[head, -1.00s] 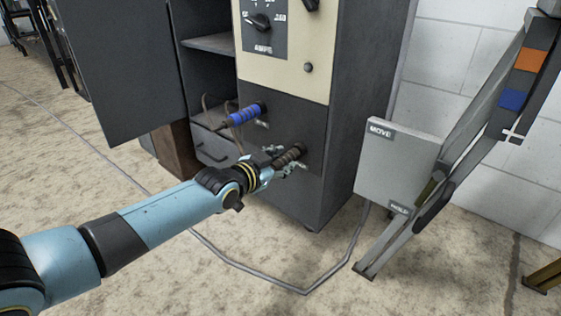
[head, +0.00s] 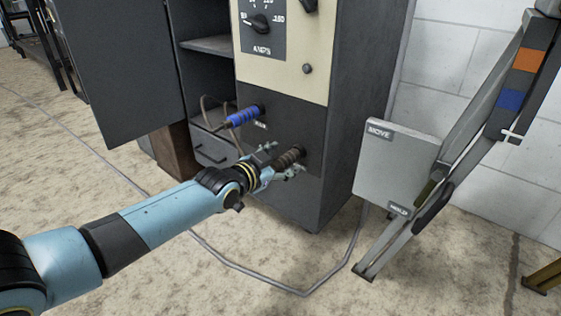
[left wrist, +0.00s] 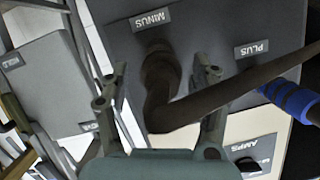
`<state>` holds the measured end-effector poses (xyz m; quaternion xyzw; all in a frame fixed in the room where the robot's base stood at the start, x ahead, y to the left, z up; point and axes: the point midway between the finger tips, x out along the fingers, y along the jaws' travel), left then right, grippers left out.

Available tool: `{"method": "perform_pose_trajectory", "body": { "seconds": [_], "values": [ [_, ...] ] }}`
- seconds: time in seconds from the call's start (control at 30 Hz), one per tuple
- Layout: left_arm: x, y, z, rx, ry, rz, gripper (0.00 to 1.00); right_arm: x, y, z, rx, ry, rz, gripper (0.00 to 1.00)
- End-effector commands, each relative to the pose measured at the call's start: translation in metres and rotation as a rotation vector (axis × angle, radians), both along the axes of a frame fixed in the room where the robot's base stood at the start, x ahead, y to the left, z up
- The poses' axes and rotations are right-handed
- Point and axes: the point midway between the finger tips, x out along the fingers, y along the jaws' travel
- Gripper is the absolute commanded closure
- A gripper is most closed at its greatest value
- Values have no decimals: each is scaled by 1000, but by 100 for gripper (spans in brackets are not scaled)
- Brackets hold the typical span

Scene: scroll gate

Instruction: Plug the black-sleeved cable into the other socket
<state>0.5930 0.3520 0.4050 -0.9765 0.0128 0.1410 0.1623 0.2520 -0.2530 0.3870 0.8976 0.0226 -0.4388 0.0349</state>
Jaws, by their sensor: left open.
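The black-sleeved cable plug (head: 290,156) stands out of the lower socket on the dark cabinet front. In the left wrist view the black sleeve (left wrist: 158,75) sits below the MINUS label (left wrist: 151,19), and its dark cable (left wrist: 235,92) bends off to the right. The blue-sleeved plug (head: 243,116) is at the upper socket; it also shows near the PLUS label in the left wrist view (left wrist: 290,98). My left gripper (head: 281,160) is open, its fingers on either side of the black sleeve; I cannot tell whether they touch it. My right gripper is not in view.
The cabinet (head: 355,100) has a dial panel above the sockets and an open door (head: 115,70) at left. A grey board marked MOVE (head: 395,165) stands to the right on a slanted frame. A thin cable (head: 255,277) lies on the floor.

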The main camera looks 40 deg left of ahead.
Motion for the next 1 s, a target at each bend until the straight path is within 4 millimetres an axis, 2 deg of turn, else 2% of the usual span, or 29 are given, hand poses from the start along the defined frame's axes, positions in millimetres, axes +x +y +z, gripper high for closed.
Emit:
{"method": "perform_pose_trajectory", "body": {
  "seconds": [0.33, 0.53, 0.87, 1.0],
  "values": [
    [0, 0, 0, 0, 1, 0, 37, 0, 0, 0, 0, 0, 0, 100],
    [0, 0, 0, 0, 1, 0, 11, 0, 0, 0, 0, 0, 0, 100],
    [-2, 0, -1, 0, 2, 0, 10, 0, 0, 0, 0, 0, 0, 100],
    [-9, 0, 1, 3, 4, -2, 10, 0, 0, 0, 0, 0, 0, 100]
  ]
}}
